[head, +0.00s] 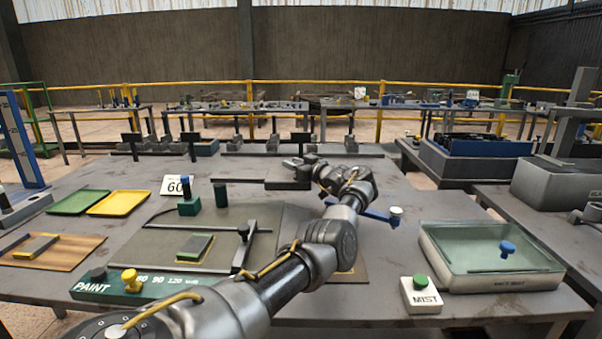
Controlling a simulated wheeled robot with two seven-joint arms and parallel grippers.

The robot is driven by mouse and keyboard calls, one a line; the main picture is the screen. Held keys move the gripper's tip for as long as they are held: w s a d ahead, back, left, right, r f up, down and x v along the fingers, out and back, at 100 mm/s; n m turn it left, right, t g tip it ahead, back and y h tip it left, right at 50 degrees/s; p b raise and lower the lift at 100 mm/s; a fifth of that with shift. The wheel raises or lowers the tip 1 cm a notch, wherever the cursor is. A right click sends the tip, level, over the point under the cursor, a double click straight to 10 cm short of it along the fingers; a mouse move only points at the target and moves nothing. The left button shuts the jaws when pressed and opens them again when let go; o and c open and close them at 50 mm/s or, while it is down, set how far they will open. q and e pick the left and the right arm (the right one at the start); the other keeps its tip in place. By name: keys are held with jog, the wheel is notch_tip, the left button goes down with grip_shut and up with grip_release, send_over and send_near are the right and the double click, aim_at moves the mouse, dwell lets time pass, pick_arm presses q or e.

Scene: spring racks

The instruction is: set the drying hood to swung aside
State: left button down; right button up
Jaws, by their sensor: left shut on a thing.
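My left gripper (300,166) reaches across the middle of the table, its fingers pointing left. It is shut on a dark part at the end of a flat dark grey piece (245,181), which seems to be the drying hood. The fingers hide the grip point, and I cannot tell how far the hood is turned. A blue bar with a white knob (395,212) sticks out to the right from behind my left wrist. My left forearm hides what lies under it. My right gripper is not in view.
A green PAINT panel (130,290) with a yellow knob lies front left, near a frame around a green block (195,248). A 60 sign (178,186) and green and yellow trays (118,204) stand behind. A MIST button box (421,295) and a glass-topped tray (490,250) are at right.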

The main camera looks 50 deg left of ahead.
pick_arm(q)
jog(key=shift+a+r, duration=0.1)
jog(key=shift+r, duration=0.2)
jog(key=c, duration=1.5)
grip_release()
jog(key=shift+r, duration=0.1)
jog(key=o, duration=0.4)
jog(key=shift+w+a+f, duration=0.1)
jog(key=shift+w+f, duration=0.1)
jog(key=shift+f, duration=0.1)
